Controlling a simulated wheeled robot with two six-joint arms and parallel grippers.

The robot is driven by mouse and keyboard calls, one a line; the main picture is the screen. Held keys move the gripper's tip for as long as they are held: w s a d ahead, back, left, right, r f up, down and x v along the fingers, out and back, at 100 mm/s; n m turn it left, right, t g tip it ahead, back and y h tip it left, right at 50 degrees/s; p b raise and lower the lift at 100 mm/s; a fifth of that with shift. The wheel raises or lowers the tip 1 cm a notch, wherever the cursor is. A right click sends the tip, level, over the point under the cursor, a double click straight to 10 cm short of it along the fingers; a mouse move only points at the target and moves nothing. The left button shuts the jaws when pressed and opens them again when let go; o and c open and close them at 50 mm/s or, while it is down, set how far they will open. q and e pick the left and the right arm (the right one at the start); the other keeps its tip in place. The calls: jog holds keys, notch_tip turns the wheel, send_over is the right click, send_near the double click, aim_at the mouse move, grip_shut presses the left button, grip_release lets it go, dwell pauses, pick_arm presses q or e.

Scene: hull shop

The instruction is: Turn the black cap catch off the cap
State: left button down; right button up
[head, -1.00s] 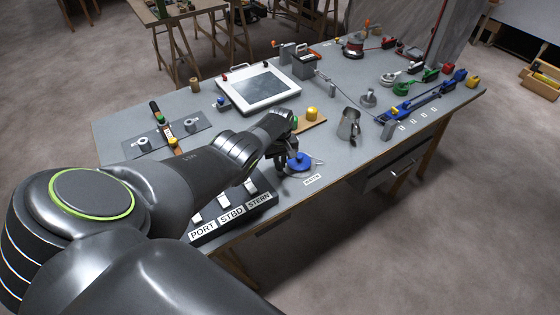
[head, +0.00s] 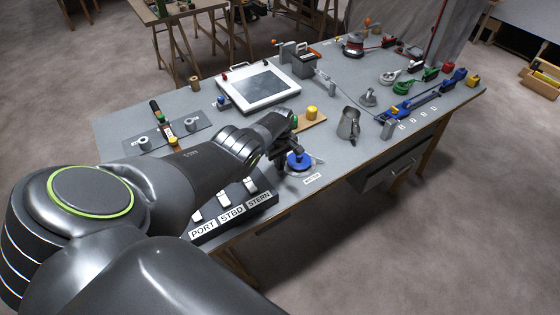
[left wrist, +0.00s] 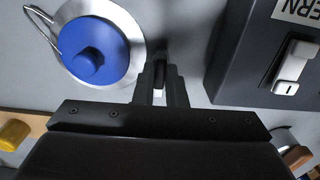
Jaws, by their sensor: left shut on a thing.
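The blue cap (head: 299,163) sits on a round metal deck plate near the front edge of the bench. In the left wrist view the cap (left wrist: 100,50) has a raised blue knob, and a bent wire lies beside it. My left gripper (left wrist: 160,82) is at the plate's edge, beside the cap, its fingers close together. They are shut on a small dark piece (left wrist: 160,52), which looks like the black cap catch; the fingers hide most of it. In the head view my left gripper (head: 290,156) partly covers the cap's plate. My right gripper is out of view.
A switch box (head: 232,213) labelled PORT, STBD and STERN stands close to the gripper at the front edge. A metal jug (head: 348,124) stands right of the cap. A wooden strip with a yellow knob (head: 312,112) lies behind. Bare bench lies between cap and jug.

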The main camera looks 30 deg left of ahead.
pick_arm(q)
jog(key=c, duration=1.5)
grip_release()
jog(key=shift+r+p, duration=0.45)
jog(key=shift+r, duration=0.1)
notch_tip(320, 180, up, 7)
jog(key=p, duration=0.3)
jog(key=shift+r, duration=0.15)
notch_tip(320, 180, up, 9)
